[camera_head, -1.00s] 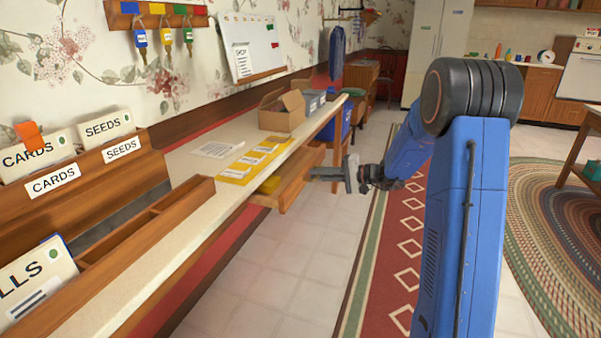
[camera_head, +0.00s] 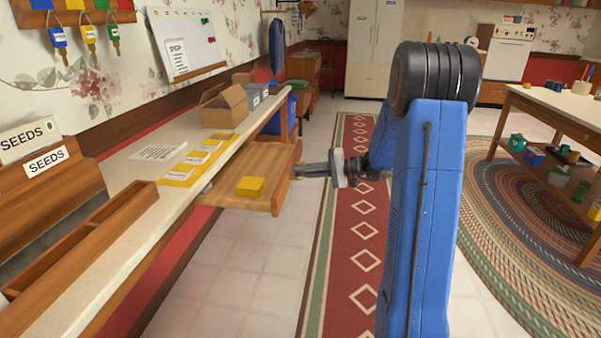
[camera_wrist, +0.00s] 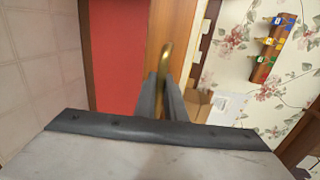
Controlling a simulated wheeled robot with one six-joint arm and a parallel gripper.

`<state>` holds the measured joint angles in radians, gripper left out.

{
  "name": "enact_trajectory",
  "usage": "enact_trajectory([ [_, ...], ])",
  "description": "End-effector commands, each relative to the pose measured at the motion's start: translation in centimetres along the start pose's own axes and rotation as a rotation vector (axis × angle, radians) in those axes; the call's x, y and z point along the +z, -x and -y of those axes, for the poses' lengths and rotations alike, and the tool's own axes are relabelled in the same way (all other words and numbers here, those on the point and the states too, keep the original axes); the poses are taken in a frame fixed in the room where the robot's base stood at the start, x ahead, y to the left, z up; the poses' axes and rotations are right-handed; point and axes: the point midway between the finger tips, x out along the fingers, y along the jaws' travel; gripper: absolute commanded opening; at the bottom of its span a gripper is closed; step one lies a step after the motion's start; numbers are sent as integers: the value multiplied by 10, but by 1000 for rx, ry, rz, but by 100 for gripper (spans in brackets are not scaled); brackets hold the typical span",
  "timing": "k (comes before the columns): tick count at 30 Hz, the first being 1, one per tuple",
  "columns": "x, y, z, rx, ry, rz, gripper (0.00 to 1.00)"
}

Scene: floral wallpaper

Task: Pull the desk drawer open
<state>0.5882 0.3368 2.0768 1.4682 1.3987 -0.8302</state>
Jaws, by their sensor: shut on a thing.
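The wooden desk drawer (camera_head: 232,196) is pulled well out from under the pale desk top (camera_head: 127,222). A yellow block (camera_head: 250,187) lies inside it. My gripper (camera_head: 302,171) is at the drawer's front, reaching in from the right. In the wrist view my gripper's dark fingers (camera_wrist: 163,97) are shut on a curved brass handle (camera_wrist: 166,62) against the wooden drawer front (camera_wrist: 182,25). In the head view the handle is too small to make out.
A cardboard box (camera_head: 224,107), a grey bin (camera_head: 251,93) and yellow cards (camera_head: 198,158) are on the desk. A red patterned runner (camera_head: 345,250) covers the floor beside the drawer. A table (camera_head: 560,112) stands at right on a braided rug (camera_head: 480,225).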

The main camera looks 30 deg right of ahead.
Motion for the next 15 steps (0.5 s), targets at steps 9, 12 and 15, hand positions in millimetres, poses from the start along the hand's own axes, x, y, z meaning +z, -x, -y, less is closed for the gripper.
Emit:
enact_trajectory([
  [9,0,0,0,1,-1,-1,18],
  [12,0,0,0,0,0,-1,18],
  [15,0,0,0,0,0,-1,18],
])
